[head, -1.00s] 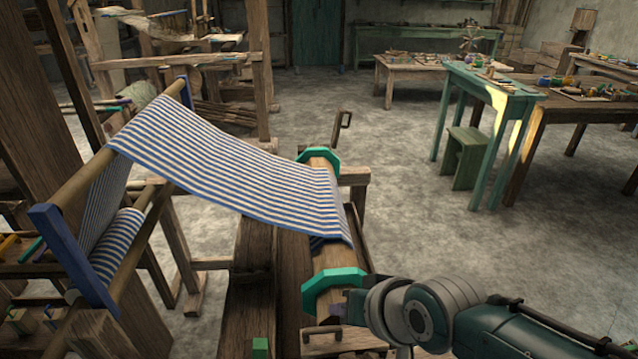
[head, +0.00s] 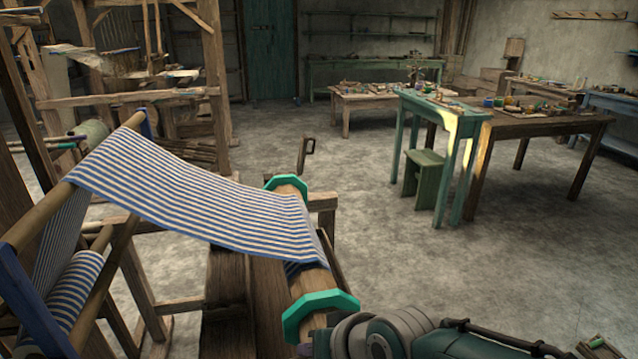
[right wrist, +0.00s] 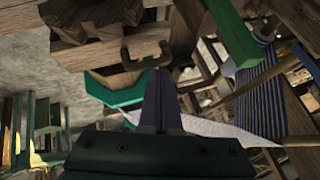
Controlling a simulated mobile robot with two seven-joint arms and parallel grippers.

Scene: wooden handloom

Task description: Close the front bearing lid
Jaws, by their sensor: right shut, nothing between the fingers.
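The cloth beam (head: 312,283) carries striped cloth and has a teal flange (head: 320,306) at its near end. The front bearing beside this flange is cut off below the head view. In the right wrist view, a dark U-shaped handle (right wrist: 147,61) stands out from wood (right wrist: 100,56) near the teal flange (right wrist: 108,90); this looks like the front bearing lid. I cannot tell how far it is closed. My right gripper (right wrist: 159,74) is shut and empty, its tips close to the handle; I cannot tell whether they touch. My left gripper is not in view.
An upright wooden piece with a loop handle (head: 306,152) stands by the beam's far end. Striped cloth (head: 200,195) stretches left to the loom's blue-ended frame. A green stool (head: 424,180) and tables stand farther right. The floor between is clear.

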